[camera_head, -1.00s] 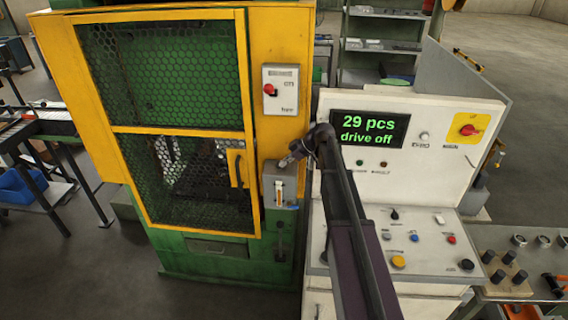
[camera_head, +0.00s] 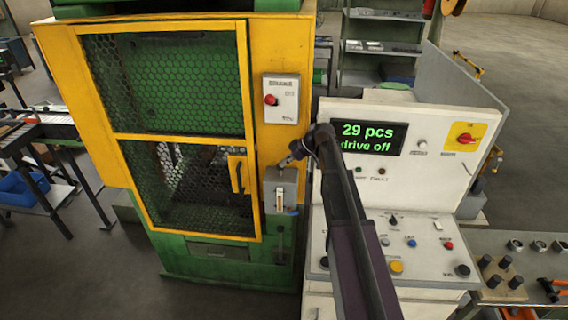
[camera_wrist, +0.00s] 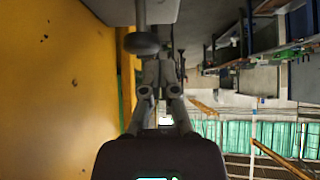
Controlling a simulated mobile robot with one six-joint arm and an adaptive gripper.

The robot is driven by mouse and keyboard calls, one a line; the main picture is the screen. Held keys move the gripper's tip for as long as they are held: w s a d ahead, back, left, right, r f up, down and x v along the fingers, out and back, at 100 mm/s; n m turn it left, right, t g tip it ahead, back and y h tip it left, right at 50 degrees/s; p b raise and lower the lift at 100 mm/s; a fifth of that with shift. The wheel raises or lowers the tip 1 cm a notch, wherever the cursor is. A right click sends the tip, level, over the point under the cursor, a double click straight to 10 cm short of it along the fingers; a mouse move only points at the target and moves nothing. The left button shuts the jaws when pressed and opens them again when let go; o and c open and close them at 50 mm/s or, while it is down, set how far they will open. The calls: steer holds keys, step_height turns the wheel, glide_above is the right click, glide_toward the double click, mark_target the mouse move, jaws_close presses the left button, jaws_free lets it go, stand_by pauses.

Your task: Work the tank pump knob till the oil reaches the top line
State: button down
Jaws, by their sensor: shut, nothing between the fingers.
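The grey oil tank (camera_head: 281,182) is mounted on the front right post of the yellow machine, with a narrow pale sight gauge (camera_head: 279,198) on its face. The oil level and lines are too small to read. In the wrist view my gripper (camera_wrist: 160,62) is shut and empty. A dark round knob on a stem (camera_wrist: 142,43), apparently the pump knob, is just beyond and slightly left of the fingertips. I cannot tell whether they touch.
The yellow guard door (camera_head: 185,130) with black mesh stands left of the tank. A switch box (camera_head: 281,99) with a red knob is above it. The white control console (camera_head: 440,150) is close on the right, its display (camera_head: 368,137) reading "29 pcs, drive off". Grey floor is free at lower left.

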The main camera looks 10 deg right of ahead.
steer(key=shift+r+p, duration=0.35)
steer(key=shift+r, duration=0.3)
steer(key=p+v, duration=0.6)
steer(key=v, duration=0.3)
steer(key=shift+d, duration=0.25)
steer(key=shift+r, duration=0.1)
step_height(320, 180, up, 3)
steer(key=p, duration=0.3)
steer(key=shift+a+f, duration=0.1)
steer(key=shift+f, duration=0.15)
stand_by(0.4)
